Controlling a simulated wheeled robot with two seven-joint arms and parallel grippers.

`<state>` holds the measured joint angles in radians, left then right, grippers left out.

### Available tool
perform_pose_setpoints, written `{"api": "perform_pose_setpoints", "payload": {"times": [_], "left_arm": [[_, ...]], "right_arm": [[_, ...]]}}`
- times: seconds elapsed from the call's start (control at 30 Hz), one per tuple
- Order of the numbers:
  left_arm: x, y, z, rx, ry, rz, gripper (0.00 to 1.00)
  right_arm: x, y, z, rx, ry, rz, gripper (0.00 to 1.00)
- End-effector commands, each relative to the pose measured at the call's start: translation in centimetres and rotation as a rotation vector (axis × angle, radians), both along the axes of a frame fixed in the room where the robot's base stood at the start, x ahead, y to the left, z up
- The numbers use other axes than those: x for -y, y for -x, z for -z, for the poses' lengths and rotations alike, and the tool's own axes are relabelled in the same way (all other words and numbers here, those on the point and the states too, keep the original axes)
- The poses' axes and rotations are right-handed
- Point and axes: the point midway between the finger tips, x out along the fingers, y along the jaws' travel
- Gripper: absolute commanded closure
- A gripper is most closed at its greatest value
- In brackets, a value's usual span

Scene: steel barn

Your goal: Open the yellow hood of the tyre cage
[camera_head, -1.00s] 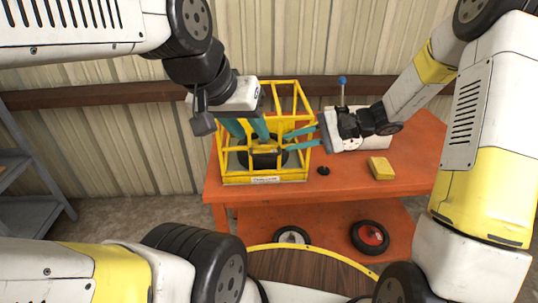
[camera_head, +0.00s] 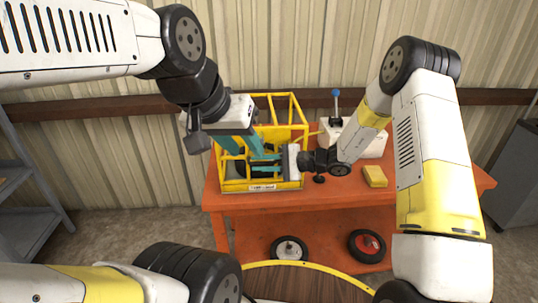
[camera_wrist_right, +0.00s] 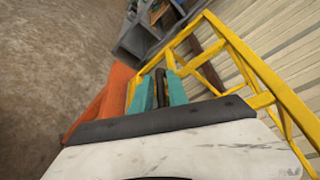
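The yellow tyre cage (camera_head: 298,180) stands on the left part of the orange table, a label on its lower front. Its upper yellow bars (camera_head: 294,108) form the top; I cannot tell whether the hood is raised. A dark tyre inside is mostly hidden by my fingers. My left gripper (camera_head: 252,150) reaches down over the cage's left side with its teal fingers apart. My right gripper (camera_head: 266,163) is at the cage's front right, its teal fingers apart and pointing left. In the right wrist view its fingers (camera_wrist_right: 161,92) have something dark between them, beside the yellow bars.
The orange table (camera_head: 340,202) also holds a white machine with a blue-knobbed lever (camera_head: 336,105), a yellow block (camera_head: 375,176) and a small black knob. Two wheels (camera_head: 290,248) (camera_head: 367,245) lie on the lower shelf. Grey shelving (camera_head: 30,215) stands left.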

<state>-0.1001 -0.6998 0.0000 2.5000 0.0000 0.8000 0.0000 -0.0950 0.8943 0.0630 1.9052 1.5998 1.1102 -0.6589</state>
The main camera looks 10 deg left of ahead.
Motion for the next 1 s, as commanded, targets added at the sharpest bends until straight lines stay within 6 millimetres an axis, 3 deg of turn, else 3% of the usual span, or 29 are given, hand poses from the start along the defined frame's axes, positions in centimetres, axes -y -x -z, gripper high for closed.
{"api": "perform_pose_setpoints", "payload": {"times": [0.27,0.4,1.0], "left_arm": [[0.0,0.0,0.0,0.0,0.0,0.0,0.64],[0.0,0.0,0.0,0.0,0.0,0.0,0.64],[0.0,0.01,-0.01,0.0,0.0,0.0,0.64]], "right_arm": [[-0.29,-0.01,0.06,0.0,0.0,0.0,0.8],[-0.27,-0.01,0.06,0.0,0.0,0.0,1.0],[-0.23,0.0,0.08,0.0,0.001,0.0,1.0]]}}
